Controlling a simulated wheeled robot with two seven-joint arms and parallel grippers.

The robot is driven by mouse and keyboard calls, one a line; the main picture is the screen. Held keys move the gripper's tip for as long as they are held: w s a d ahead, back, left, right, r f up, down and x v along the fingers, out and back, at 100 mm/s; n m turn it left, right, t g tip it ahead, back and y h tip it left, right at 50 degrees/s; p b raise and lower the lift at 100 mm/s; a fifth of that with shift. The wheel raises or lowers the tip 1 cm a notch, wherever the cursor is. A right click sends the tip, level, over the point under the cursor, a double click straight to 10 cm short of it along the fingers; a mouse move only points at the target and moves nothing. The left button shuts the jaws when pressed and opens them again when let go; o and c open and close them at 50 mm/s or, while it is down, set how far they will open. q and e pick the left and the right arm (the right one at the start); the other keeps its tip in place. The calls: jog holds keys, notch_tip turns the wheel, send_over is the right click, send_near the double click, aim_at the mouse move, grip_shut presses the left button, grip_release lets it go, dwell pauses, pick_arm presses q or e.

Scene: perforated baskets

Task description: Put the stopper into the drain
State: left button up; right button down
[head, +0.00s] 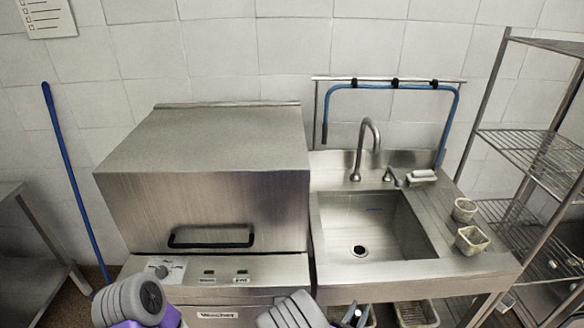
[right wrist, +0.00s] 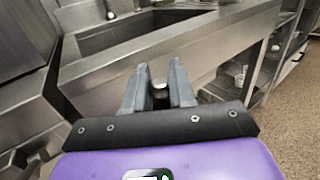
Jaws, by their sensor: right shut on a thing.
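The drain (head: 360,251) is a dark round hole in the floor of the steel sink basin (head: 345,215) in the head view. My right gripper (head: 354,316) is at the bottom edge of the head view, in front of the sink's front edge. In the right wrist view its two grey fingers (right wrist: 160,88) are shut on a small dark and silvery thing between their tips, likely the stopper (right wrist: 160,91). Most of it is hidden by the fingers. The sink lies ahead of the gripper there. My left gripper is not in view; only part of my left arm shows.
A bent faucet (head: 370,145) rises behind the basin. Two small perforated baskets (head: 465,209) (head: 471,239) stand on the sink's right ledge. A large steel machine (head: 215,185) is left of the sink, and a wire rack (head: 535,155) stands to the right. The basin looks empty.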

jog(key=shift+s+f+n+y, duration=0.1)
jog(key=shift+n+y, duration=0.2)
jog(key=shift+y, duration=0.1)
jog(key=shift+a, duration=0.1)
dwell(0.7)
jog(key=w+a+r, duration=0.3)
jog(key=a+r, duration=0.2)
jog(key=a, duration=0.3)
jog(key=w+a+r, duration=0.2)
jog(key=a+r, duration=0.4)
jog(key=a, duration=0.3)
jog(key=shift+w+a+r, duration=0.15)
jog(key=shift+w+r, duration=0.15)
jog(key=shift+w, duration=0.1)
